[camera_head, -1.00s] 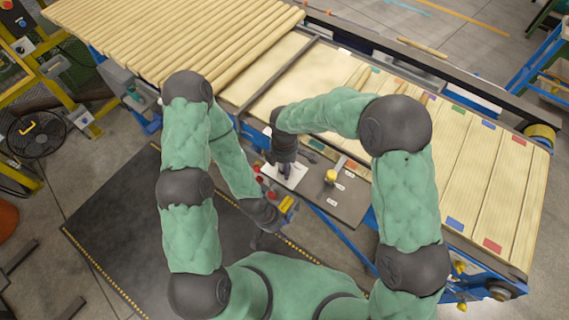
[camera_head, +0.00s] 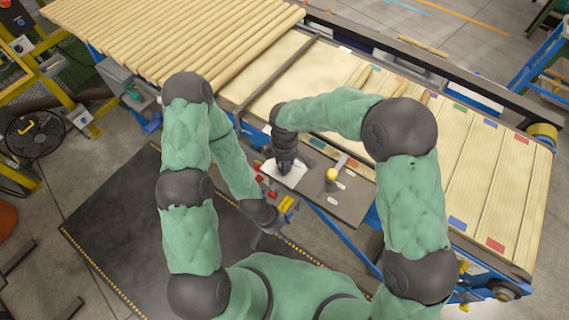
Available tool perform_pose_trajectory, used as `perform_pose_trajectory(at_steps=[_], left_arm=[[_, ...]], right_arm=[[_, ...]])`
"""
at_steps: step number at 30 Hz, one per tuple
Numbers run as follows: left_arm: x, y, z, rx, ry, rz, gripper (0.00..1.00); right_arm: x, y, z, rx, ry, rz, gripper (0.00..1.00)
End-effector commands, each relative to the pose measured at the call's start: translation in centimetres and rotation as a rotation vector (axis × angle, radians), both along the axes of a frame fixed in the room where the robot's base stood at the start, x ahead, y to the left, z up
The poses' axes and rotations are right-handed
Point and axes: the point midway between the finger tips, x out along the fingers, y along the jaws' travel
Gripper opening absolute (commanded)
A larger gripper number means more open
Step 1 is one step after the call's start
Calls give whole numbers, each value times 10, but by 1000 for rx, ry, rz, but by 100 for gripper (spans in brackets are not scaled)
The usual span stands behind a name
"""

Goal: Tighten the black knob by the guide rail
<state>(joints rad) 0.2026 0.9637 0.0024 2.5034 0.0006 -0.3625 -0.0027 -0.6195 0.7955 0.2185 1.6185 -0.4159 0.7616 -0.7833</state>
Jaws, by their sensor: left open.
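A dark guide rail (camera_head: 276,76) crosses the pale board bed, its near end by my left forearm. I cannot make out the black knob; it is too small or hidden behind my arms. My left gripper (camera_head: 272,225) is open, low beside the grey side shelf (camera_head: 348,206), close to some red and yellow parts. My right gripper (camera_head: 284,166) points down over a white sheet (camera_head: 291,176) on that shelf. Its fingers are small and dark, so I cannot tell whether they are open or shut, or touching the sheet.
A yellow-topped part (camera_head: 332,174) stands on the shelf right of my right gripper. Round wooden poles (camera_head: 190,35) cover the line at upper left. Boards with coloured end marks (camera_head: 490,185) lie at right. A dark floor mat (camera_head: 125,235) is clear at left.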

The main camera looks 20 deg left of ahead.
Motion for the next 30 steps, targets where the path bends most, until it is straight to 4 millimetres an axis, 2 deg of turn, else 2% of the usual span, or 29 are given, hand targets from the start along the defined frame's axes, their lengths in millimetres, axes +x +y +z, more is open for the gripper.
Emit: perform_pose_trajectory(at_steps=[9, 30], left_arm=[[0, 0, -18, 0, 0, 0, 56], [0, 0, -45, 0, 0, 0, 56]], right_arm=[[-1, 0, -3, -1, 1, -299, 7], [-1, 0, -3, -2, 2, -957, 7]])
